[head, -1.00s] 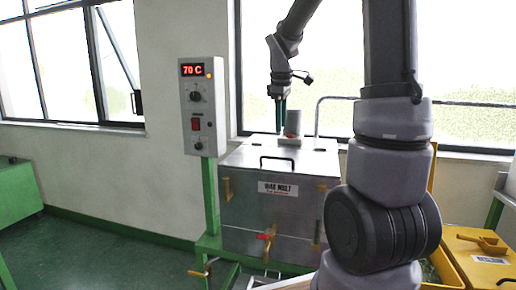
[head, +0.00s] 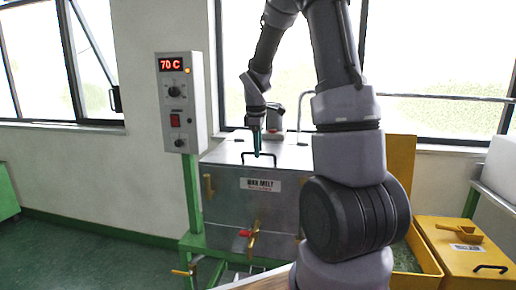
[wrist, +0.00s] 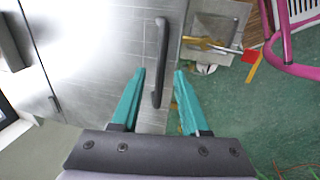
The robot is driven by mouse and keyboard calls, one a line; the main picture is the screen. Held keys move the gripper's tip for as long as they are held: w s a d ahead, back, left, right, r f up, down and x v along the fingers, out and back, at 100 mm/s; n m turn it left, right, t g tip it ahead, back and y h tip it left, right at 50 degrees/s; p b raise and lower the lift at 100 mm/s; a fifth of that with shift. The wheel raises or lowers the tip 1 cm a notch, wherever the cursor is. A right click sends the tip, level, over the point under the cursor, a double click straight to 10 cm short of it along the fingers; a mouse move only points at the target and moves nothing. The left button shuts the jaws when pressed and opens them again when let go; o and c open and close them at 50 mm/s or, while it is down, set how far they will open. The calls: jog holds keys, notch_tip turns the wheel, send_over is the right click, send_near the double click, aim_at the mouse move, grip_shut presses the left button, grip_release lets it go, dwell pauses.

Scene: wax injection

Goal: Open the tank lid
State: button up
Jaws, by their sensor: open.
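The tank (head: 225,202) is a grey metal box with a "WAX MELT" label (head: 260,184) on its front. Its flat lid (head: 222,151) lies shut on top, with a black bar handle (head: 269,154) near the front edge. My gripper (head: 257,153) points down at this handle in the head view. In the wrist view, the teal fingers of my gripper (wrist: 159,72) are apart, one on each side of the black handle (wrist: 161,50). The handle runs between them. I cannot tell whether either finger touches it.
A control box (head: 180,102) reading 70 C stands on a green post left of the tank. A grey cylinder (head: 274,117) stands at the lid's back. A red-handled tap (head: 247,234) is on the tank front. A yellow bin (head: 462,250) with a scoop is at right.

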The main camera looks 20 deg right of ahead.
jog(key=shift+c, duration=0.3)
grip_shut()
dwell(1.2)
